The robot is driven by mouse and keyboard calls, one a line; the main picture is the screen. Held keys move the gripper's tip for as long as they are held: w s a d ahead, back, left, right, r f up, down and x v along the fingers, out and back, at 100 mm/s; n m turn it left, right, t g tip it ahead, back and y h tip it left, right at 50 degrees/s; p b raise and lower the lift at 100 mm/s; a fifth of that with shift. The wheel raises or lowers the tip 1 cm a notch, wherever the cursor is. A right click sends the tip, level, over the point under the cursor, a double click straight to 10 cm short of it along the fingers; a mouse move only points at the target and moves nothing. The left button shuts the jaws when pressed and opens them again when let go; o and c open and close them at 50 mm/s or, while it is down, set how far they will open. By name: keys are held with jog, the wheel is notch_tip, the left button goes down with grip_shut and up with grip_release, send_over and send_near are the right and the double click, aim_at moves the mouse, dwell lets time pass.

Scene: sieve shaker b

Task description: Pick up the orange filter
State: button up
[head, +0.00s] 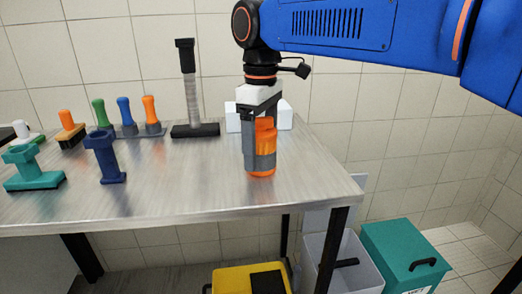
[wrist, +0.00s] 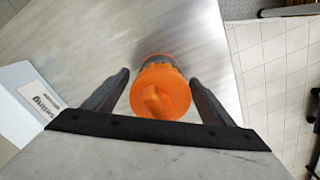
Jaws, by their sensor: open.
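The orange filter (head: 263,135) is an upright cylinder with a grey band, standing on the metal table near its right end. In the wrist view the orange filter (wrist: 160,92) shows from above, with a raised knob on its top. My gripper (head: 260,160) points down over it, with its grey fingers around the filter. In the wrist view my gripper (wrist: 160,88) is open, one finger on each side of the filter, with small gaps visible. The filter's base appears to rest on the table.
The metal table (head: 200,190) holds several coloured-handled tools at left, a teal stand (head: 33,170), a navy stand (head: 103,157) and a tall black-based post (head: 190,95). A white box (head: 285,115) stands behind my gripper. Yellow, grey and green bins (head: 405,255) stand below.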

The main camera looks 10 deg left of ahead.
jog(key=shift+f, duration=0.45)
jog(key=c, duration=1.4)
jog(key=shift+r, duration=0.1)
